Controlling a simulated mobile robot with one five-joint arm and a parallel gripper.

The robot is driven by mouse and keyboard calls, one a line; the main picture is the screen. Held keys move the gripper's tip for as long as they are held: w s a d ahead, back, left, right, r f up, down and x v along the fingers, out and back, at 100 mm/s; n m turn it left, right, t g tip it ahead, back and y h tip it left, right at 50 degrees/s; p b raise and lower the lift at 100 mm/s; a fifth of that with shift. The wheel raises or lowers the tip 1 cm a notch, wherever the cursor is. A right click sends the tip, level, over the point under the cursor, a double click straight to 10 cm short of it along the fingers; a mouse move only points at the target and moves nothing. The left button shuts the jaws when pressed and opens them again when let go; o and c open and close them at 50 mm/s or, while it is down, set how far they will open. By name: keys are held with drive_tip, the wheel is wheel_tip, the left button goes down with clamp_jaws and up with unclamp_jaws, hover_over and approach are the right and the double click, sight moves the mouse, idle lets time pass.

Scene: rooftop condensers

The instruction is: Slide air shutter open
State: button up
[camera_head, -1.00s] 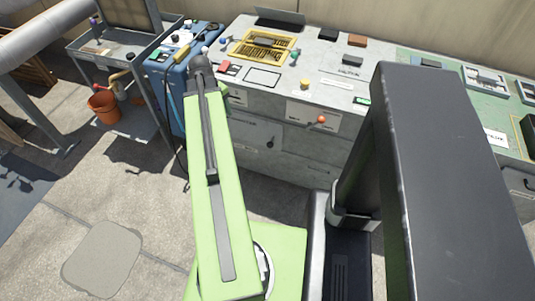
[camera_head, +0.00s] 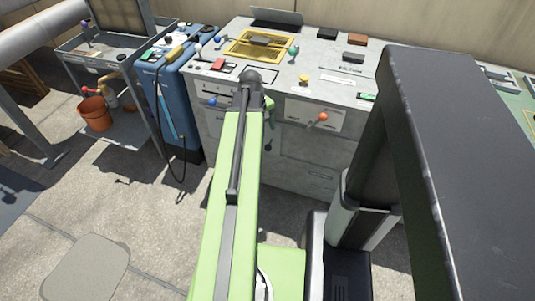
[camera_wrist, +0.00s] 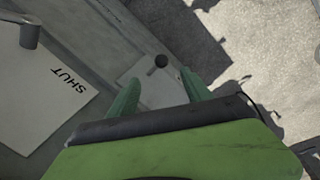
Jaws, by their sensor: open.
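A white panel (camera_wrist: 48,93) lettered SHUT is at the left of the wrist view, with a grey post-like part (camera_wrist: 30,36) at its upper edge. A dark round knob (camera_wrist: 161,61) on a pale plate shows between and beyond my fingertips, apart from them. My gripper (camera_wrist: 161,77) is open and empty, its two green fingers spread. In the head view my arm covers part of the grey cabinet (camera_head: 312,148), and my gripper is mostly hidden behind it. The cabinet front bears a panel with an orange knob (camera_head: 323,117) and one with a blue knob (camera_head: 211,101). I cannot tell which part is the air shutter.
The cabinet top holds a yellow-framed grille (camera_head: 262,45), a yellow button (camera_head: 304,78) and small blocks. A blue unit (camera_head: 170,95) with a dark hose, a grey cart and an orange bucket (camera_head: 95,113) stand left.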

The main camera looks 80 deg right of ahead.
sight(268, 145)
drive_tip(key=f+b, duration=0.3)
drive_tip(key=s+d+f+b, duration=0.1)
drive_tip(key=f+b, duration=0.1)
drive_tip(key=f, duration=0.1)
drive_tip(key=f+b, duration=0.3)
drive_tip(key=f, duration=0.1)
drive_tip(key=shift+s+d+f+b, duration=0.1)
drive_tip(key=shift+s+d+b, duration=0.1)
drive_tip(key=shift+b, duration=0.1)
clamp_jaws()
